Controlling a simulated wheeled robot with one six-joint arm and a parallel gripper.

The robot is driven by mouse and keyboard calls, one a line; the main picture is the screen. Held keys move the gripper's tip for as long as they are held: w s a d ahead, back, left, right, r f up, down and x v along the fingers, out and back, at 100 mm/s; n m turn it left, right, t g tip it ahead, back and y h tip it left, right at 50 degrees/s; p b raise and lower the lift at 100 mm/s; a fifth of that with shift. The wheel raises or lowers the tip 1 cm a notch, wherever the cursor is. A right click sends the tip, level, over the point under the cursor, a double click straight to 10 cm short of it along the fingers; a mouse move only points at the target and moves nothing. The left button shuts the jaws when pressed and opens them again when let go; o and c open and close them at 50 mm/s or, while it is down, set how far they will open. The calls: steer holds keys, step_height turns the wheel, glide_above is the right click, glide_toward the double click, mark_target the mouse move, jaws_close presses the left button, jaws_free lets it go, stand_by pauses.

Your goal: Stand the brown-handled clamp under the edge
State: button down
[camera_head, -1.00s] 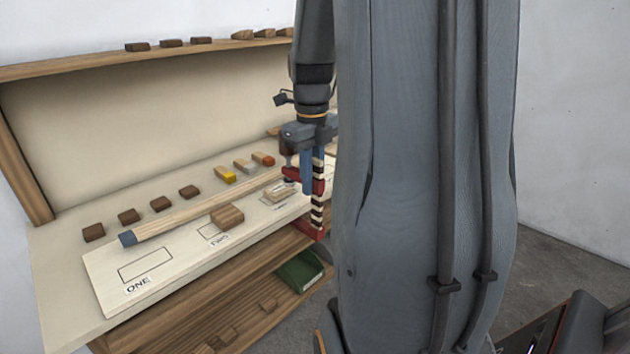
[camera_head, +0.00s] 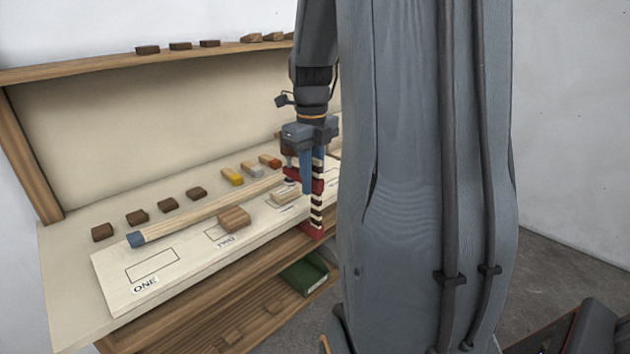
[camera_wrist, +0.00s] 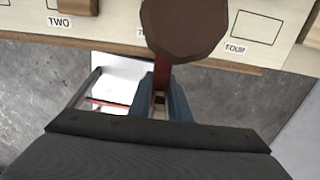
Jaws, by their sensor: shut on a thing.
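My gripper (camera_head: 308,172) points down at the front edge of the bench and is shut on the clamp (camera_head: 317,208). The clamp has a black-and-cream striped bar and red jaws, one above the board and one lower near the bench edge. Its brown handle fills the top middle of the wrist view (camera_wrist: 184,27), and a red part shows between my fingers. The edge of the plywood board (camera_wrist: 215,64) lies just beyond my fingers there. In the head view my fingers and arm hide part of the clamp, so I cannot tell whether its jaws touch the board.
The board (camera_head: 110,285) has outlined, labelled spots, with a wooden block (camera_head: 234,219) by TWO. A long blue-tipped rod (camera_head: 200,214) lies along it. Several dark blocks (camera_head: 137,217) stand behind. A green object (camera_head: 304,277) is on the shelf below. Floor is free in front.

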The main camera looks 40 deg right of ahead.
steer(key=shift+w, duration=1.4)
steer(key=shift+r+p, duration=0.1)
steer(key=shift+p, duration=0.35)
steer(key=c, duration=1.6)
jaws_free()
steer(key=shift+o, duration=0.2)
step_height(320, 180, up, 8)
steer(key=shift+f+b, duration=0.15)
steer(key=shift+b, duration=0.3)
